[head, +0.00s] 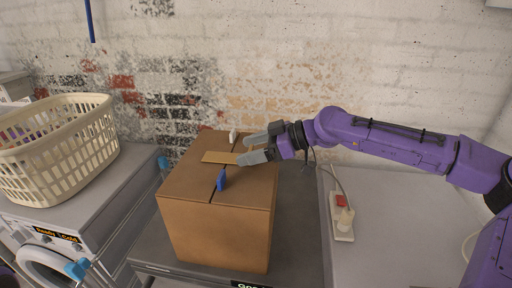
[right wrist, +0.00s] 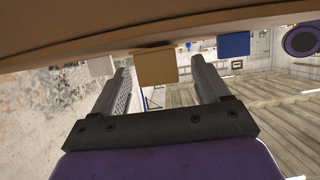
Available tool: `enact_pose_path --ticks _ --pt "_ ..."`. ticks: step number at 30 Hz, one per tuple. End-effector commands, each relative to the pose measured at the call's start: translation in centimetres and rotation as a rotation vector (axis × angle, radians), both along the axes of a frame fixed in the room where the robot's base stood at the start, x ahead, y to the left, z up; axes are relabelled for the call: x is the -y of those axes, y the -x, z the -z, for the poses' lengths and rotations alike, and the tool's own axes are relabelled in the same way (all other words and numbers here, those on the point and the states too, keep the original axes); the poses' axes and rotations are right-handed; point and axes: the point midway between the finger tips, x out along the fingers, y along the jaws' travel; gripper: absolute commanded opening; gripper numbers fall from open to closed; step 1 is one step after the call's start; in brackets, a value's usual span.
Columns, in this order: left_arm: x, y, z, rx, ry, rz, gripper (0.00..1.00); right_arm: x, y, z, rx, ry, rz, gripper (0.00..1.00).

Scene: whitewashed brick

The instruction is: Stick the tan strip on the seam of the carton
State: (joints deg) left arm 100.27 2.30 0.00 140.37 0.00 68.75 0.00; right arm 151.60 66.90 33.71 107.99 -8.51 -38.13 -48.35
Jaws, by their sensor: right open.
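The brown carton (head: 215,230) is closed, with a dark seam (head: 211,194) running front to back across its top. The flat tan strip (head: 219,157) lies at the carton top, crosswise over the seam; whether it is stuck down I cannot tell. My right gripper (head: 256,148) is open at the strip's right end. In the right wrist view the tan strip (right wrist: 155,68) shows between the two spread fingers (right wrist: 163,88), with no visible grip on it. My left gripper is not in view.
A blue piece (head: 221,180) stands at the seam's front part, and a small white piece (head: 233,135) at its back. A cream laundry basket (head: 60,150) sits on a washing machine at left. A power strip (head: 342,222) lies on the right surface. A brick wall (head: 280,70) stands behind.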

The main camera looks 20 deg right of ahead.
Motion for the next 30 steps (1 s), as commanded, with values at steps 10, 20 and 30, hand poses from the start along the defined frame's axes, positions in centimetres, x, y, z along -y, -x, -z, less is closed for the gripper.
enact_pose_path --ticks 10,20,30 --pt "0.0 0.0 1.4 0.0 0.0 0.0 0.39 5.0 3.2 -2.5 0.009 -0.009 0.001 0.75" --pt "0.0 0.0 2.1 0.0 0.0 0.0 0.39 8.1 5.2 -3.9 0.001 -0.001 0.0 0.75" --pt "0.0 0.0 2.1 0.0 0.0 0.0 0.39 8.1 5.2 -3.9 0.0 -0.001 0.0 0.75"
